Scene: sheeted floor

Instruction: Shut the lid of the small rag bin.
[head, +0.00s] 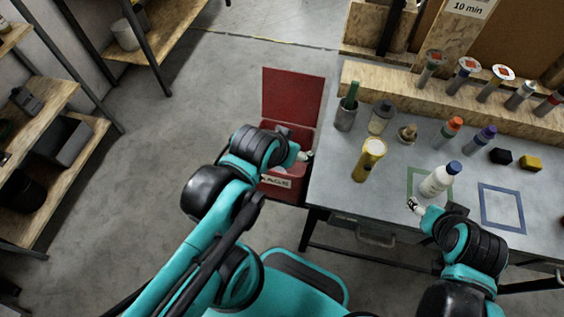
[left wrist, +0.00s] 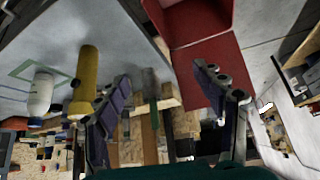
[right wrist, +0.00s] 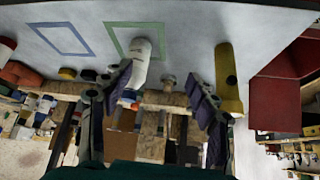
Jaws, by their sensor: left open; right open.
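The small red rag bin (head: 283,184) stands on the floor at the left end of the workbench, its front label partly hidden by my left arm. Its red lid (head: 291,94) stands raised at the back, so the bin is open. Red bin surfaces also show at the top of the left wrist view (left wrist: 208,62) and at the right of the right wrist view (right wrist: 275,100). My left gripper (head: 304,156) is open and empty, over or beside the bin opening, below the lid's top edge. My right gripper (head: 414,204) is open and empty near the bench's front edge, by a white bottle.
The grey workbench (head: 330,190) is right of the bin. Clear floor (head: 190,110) lies left of the bin.

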